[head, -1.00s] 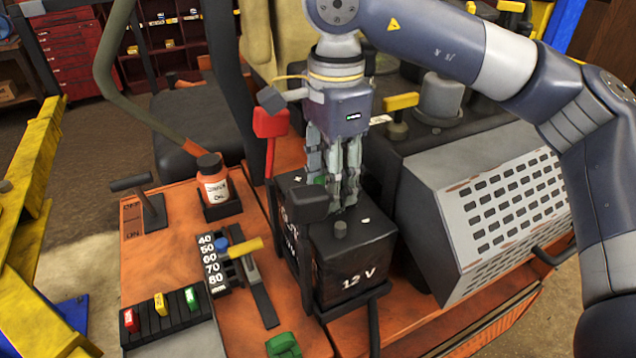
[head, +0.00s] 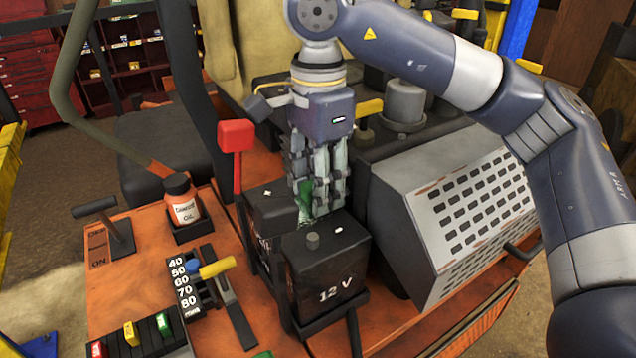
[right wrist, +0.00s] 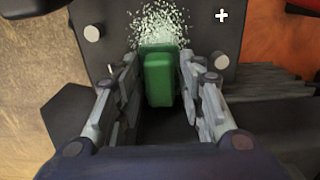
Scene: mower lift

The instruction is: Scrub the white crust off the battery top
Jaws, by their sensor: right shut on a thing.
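The black battery (head: 318,282), marked 12 V, sits upright in its tray on the orange deck. In the right wrist view, its dark top carries a patch of white crust (right wrist: 160,22) between two round terminals, with a plus mark to the right. My right gripper (head: 322,208) points down over the battery top, shut on a green scrubbing tool (right wrist: 159,78). The tool's far end meets the near edge of the crust in that view; I cannot tell if it touches. In the head view the fingers hide most of the tool and crust. My left gripper is out of view.
A red lever (head: 237,138) and a black cable clamp stand close to the battery's left. The grey perforated cover (head: 460,215) stands close to its right. An oil bottle (head: 182,203), a yellow-handled height lever (head: 216,268) and colored switches fill the left deck.

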